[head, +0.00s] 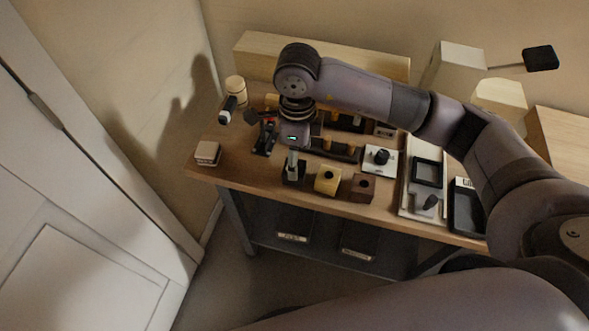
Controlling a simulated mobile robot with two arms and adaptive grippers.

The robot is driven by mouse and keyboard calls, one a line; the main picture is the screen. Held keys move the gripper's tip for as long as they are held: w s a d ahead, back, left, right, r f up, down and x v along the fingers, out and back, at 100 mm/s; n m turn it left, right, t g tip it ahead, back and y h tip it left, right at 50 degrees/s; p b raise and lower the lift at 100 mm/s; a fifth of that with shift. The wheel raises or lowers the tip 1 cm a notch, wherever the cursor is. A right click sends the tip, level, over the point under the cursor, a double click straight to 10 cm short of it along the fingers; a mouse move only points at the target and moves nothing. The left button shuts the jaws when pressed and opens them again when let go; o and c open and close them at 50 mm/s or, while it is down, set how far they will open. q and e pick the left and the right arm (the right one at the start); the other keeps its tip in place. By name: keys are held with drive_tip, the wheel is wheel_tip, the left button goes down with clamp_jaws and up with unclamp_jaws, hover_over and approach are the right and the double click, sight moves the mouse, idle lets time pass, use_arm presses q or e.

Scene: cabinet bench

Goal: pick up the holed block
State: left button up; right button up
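Two small blocks with a dark round hole on top stand near the bench's front edge: a yellow block (327,181) and a dark brown block (362,188). A black block (293,178) stands left of them, with a pale upright piece above it. I cannot tell which block is the one meant. My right arm reaches in from the right over the bench, its wrist above and behind the black block. My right gripper (291,140) points down there; its fingers are too small and hidden to read. My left gripper is out of view.
The wooden bench (228,173) also holds a pale block (207,153) at left, a white box with a black knob (380,160), a tray (408,205) at right and dark racks behind. A cylinder (235,90) stands at back left. A white door (80,230) is at left.

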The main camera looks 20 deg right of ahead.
drive_tip(key=f, duration=0.2)
drive_tip(key=f+p, duration=0.1)
drive_tip(key=shift+a+f, duration=0.25)
drive_tip(key=shift+f, duration=0.75)
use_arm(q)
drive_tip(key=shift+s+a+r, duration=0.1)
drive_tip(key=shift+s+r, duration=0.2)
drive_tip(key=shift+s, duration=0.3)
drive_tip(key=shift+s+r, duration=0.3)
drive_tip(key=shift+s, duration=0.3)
use_arm(e)
drive_tip(key=shift+c, duration=0.4)
drive_tip(key=c, duration=0.5)
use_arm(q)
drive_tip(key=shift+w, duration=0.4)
use_arm(e)
drive_tip(key=c, duration=0.6)
drive_tip(key=shift+c, duration=0.2)
drive_tip(key=shift+r, duration=0.1)
